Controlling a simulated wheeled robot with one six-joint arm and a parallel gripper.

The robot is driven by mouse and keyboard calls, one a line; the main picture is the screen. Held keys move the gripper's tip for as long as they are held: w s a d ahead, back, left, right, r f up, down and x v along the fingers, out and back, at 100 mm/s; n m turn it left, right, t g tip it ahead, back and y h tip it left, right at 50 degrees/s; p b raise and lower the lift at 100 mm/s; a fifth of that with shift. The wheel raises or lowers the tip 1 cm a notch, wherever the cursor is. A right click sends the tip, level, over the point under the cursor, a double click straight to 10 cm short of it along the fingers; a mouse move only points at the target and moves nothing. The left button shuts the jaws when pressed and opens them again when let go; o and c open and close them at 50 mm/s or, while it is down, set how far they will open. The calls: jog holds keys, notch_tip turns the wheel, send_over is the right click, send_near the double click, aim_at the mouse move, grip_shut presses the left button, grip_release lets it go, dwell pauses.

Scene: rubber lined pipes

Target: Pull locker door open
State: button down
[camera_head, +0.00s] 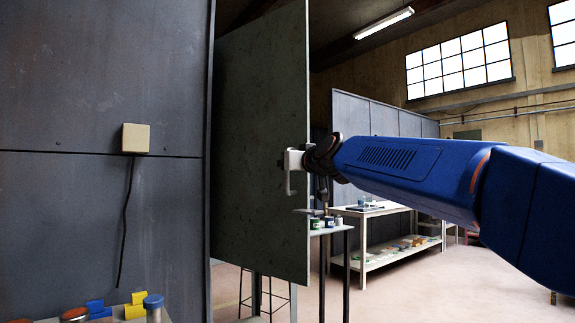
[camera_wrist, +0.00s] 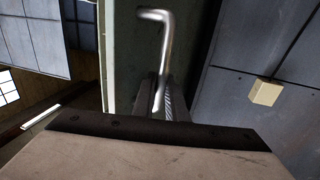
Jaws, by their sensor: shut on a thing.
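The locker door (camera_head: 258,130) is a dark grey-green panel standing swung out from the grey wall in the head view. Its edge and face also show in the wrist view (camera_wrist: 128,55). A bent metal handle (camera_wrist: 165,45) runs up from between the fingers of my gripper (camera_wrist: 165,100). The gripper is shut on this handle. In the head view my gripper (camera_head: 308,160) is at the door's right edge, about mid-height, with a pale bracket-shaped piece against the door. The inside of the locker is hidden behind the door.
A small beige box (camera_head: 135,138) with a hanging black cable is on the grey wall at left. Colourful items (camera_head: 128,308) sit at the bottom left. A small table with jars (camera_head: 330,224) stands behind the door, and a white shelf table (camera_head: 385,258) farther back. Open floor lies at right.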

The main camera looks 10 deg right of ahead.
jog(key=c, duration=1.8)
grip_release()
jog(key=shift+o, duration=0.2)
jog(key=v, duration=1.7)
jog(key=shift+s, duration=0.25)
